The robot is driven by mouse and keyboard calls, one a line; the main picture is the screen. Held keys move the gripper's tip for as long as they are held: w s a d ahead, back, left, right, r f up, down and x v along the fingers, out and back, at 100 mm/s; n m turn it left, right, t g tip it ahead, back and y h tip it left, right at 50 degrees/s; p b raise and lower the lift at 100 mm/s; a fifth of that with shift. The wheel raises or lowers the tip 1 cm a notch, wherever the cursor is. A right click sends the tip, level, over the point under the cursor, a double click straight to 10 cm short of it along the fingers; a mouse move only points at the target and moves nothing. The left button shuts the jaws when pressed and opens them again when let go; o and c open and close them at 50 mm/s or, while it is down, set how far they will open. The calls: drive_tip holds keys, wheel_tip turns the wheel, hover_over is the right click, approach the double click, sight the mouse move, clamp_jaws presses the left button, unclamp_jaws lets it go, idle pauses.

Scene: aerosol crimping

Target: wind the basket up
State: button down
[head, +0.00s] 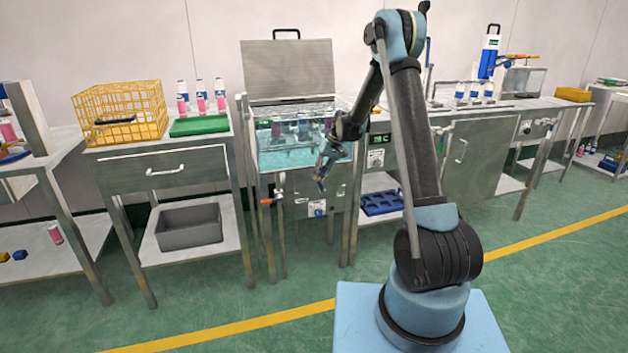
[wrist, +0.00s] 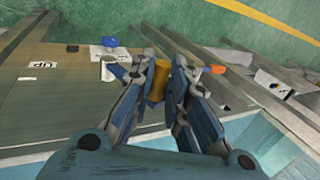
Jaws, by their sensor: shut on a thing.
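The water bath (head: 262,160) stands left of centre in the head view, its lid (head: 290,70) raised. Several cans show dimly in its blue-green water; the basket itself is hard to make out there. My gripper (head: 321,184) is low at the front right of the bath. In the wrist view my gripper (wrist: 163,92) is shut on an orange-yellow handle (wrist: 158,80), which sits upright between the fingers. A panel label reading UP (wrist: 42,65) shows at left. The rest of the crank is hidden by the fingers.
An orange-handled valve (head: 267,201) juts from the bath's front left and also shows in the wrist view (wrist: 215,69). A blue knob (wrist: 110,42) sits on the panel. A yellow wire basket (head: 120,112) stands on the left table. The green floor in front is clear.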

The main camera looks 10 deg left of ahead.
drive_tip(key=shift+w+d+f, duration=0.2)
drive_tip(key=shift+w+d, duration=0.3)
drive_tip(key=shift+d, duration=0.7)
drive_tip(key=shift+w+d+f, duration=0.2)
drive_tip(key=shift+w+d, duration=0.35)
drive_tip(key=shift+d, duration=0.6)
drive_tip(key=shift+w+d+f, duration=0.2)
drive_tip(key=shift+w+d, duration=0.3)
drive_tip(key=shift+d, duration=0.7)
drive_tip(key=c, duration=1.6)
unclamp_jaws()
drive_tip(key=shift+o, duration=0.2)
drive_tip(key=v, duration=1.2)
drive_tip(key=shift+a, duration=0.1)
